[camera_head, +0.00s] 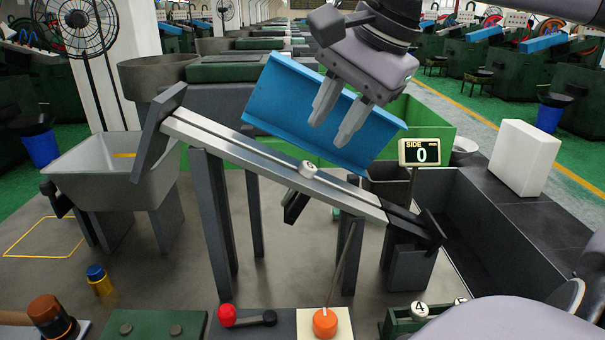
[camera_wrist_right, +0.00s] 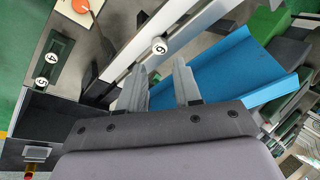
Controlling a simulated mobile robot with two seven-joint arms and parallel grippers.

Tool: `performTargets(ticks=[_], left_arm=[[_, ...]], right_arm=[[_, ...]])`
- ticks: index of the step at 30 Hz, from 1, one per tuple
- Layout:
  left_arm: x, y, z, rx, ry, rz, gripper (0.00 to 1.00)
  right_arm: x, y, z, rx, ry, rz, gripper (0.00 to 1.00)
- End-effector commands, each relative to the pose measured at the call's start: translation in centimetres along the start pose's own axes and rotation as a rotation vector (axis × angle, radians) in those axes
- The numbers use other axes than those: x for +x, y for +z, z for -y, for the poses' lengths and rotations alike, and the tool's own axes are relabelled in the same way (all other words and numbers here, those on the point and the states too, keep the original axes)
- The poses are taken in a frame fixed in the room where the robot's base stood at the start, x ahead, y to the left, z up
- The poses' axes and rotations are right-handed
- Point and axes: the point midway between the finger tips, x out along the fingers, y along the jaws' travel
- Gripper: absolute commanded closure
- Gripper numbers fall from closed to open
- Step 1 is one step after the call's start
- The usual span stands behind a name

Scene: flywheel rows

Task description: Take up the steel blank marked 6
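The steel blank marked 6 (camera_head: 308,170) is a small pale round piece on the sloping steel rail (camera_head: 240,143), near the rail's middle. In the right wrist view its white face with the 6 (camera_wrist_right: 158,46) shows just beyond my fingertips. My right gripper (camera_head: 330,133) reaches down from the top, in front of the blue channel, above and a little right of the blank. Its two fingers are apart with nothing between them, and they show apart in the right wrist view (camera_wrist_right: 161,66) too. My left gripper is not in view.
A green rack holds blanks marked 4 (camera_head: 419,310) and 5 (camera_wrist_right: 41,83) at front right. A blue channel (camera_head: 285,100) lies behind the rail. A display (camera_head: 420,152) reads SIDE 0. A red-knobbed lever (camera_head: 227,315) and an orange knob (camera_head: 325,323) are in front.

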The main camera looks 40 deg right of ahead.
Motion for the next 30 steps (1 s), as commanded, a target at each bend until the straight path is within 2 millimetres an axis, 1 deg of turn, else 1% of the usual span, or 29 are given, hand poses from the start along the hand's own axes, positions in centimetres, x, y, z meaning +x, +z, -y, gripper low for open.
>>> performTargets(ticks=[7,12,15,18,24,26,27,30], left_arm=[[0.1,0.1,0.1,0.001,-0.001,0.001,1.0],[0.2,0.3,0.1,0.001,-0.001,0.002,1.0],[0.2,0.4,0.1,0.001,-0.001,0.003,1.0],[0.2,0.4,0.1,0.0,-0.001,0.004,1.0],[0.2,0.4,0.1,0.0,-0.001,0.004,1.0],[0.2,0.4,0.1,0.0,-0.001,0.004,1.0],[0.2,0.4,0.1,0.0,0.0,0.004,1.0],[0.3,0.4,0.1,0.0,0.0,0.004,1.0]], right_arm=[[2.7,-0.1,-0.1,-0.004,0.007,-0.007,0.67],[5.4,-0.1,-0.1,-0.003,0.007,-0.006,0.67],[6.4,-0.1,-0.1,-0.003,0.005,-0.005,0.67],[6.8,-0.1,0.0,-0.002,0.002,-0.004,0.67],[6.8,-0.1,0.0,-0.002,0.001,-0.004,0.67],[6.8,-0.1,0.0,-0.002,0.001,-0.004,0.86],[6.8,-0.1,0.0,-0.001,0.001,-0.004,0.99],[6.8,-0.1,0.0,-0.001,0.001,-0.004,1.0]])
